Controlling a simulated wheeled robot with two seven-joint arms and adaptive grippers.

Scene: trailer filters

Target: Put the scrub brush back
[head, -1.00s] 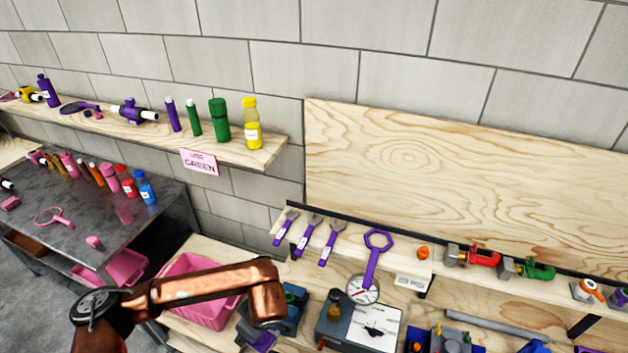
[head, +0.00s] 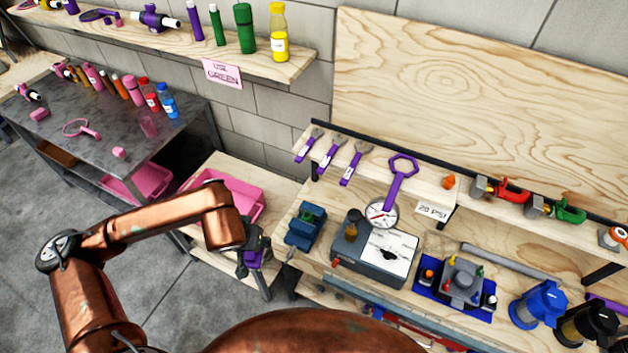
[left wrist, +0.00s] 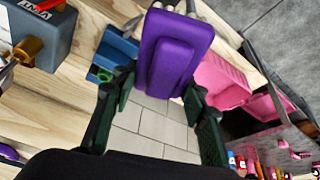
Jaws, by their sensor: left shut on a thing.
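My left gripper (head: 254,262) is shut on a purple block-shaped thing, seemingly the scrub brush (left wrist: 172,50). In the head view the brush shows as a small purple patch, partly hidden by the gripper. It is held in front of the workbench's left end, near the blue vise-like tool (head: 305,226) and a pink bin (head: 240,196). My right gripper is not in view.
A grey box with a gauge (head: 375,255) and a blue tray (head: 430,300) stand on the bench. Purple wrenches (head: 330,152) lie on the raised shelf. A dark table (head: 100,135) at left holds pink, red and blue items. A wall shelf (head: 290,66) carries bottles above a "GREEN" sign (head: 222,72).

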